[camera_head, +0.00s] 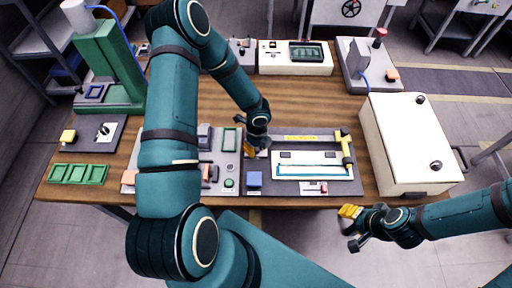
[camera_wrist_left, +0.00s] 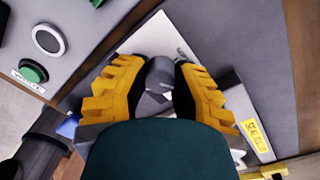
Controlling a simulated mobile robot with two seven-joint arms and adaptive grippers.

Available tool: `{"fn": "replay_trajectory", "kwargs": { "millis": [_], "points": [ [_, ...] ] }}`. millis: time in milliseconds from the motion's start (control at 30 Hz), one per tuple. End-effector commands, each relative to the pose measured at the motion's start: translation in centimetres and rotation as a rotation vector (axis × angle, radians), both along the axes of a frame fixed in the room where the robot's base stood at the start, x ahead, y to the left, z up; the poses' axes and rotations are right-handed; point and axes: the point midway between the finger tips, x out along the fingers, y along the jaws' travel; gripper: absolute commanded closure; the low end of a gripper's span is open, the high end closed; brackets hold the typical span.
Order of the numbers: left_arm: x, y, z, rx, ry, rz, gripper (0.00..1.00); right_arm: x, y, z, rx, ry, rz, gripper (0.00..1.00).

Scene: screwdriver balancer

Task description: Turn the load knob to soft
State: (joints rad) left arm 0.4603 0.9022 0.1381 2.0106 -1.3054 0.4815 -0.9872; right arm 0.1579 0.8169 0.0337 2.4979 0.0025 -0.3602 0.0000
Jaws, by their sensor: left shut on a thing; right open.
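My left gripper (camera_head: 252,150) reaches down over the middle of the table. In the left wrist view its yellow-padded fingers (camera_wrist_left: 158,90) are shut on a dark grey knob (camera_wrist_left: 158,74), which I take to be the load knob. The knob sits by a white plate (camera_wrist_left: 160,38) on a grey surface. In the head view the arm and gripper hide the knob, and no soft marking can be read. My right gripper (camera_head: 352,226) is open and empty, in front of the table's front edge.
A yellow and black tool (camera_head: 345,148) lies at the right of the grey mat (camera_head: 310,187). A large white box (camera_head: 405,140) stands to the right, a green stand (camera_head: 110,65) to the left. A green tray (camera_head: 78,174) lies front left.

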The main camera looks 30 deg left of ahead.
Motion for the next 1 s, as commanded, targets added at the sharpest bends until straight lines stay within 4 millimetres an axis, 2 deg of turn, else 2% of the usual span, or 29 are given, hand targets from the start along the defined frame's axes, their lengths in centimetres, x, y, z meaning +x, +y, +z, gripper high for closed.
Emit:
{"fn": "replay_trajectory", "kwargs": {
  "millis": [367, 1000],
  "points": [
    [0.1, -0.1, -0.2, -0.001, -0.003, 0.154, 1.00, 0.0, 0.1, -2.0, -0.003, 0.001, 0.000, 0.52],
    [0.2, 0.0, -0.2, -0.002, -0.005, 0.738, 1.00, 0.2, 0.3, -7.6, -0.012, 0.003, -0.003, 0.52]
  ]
}}
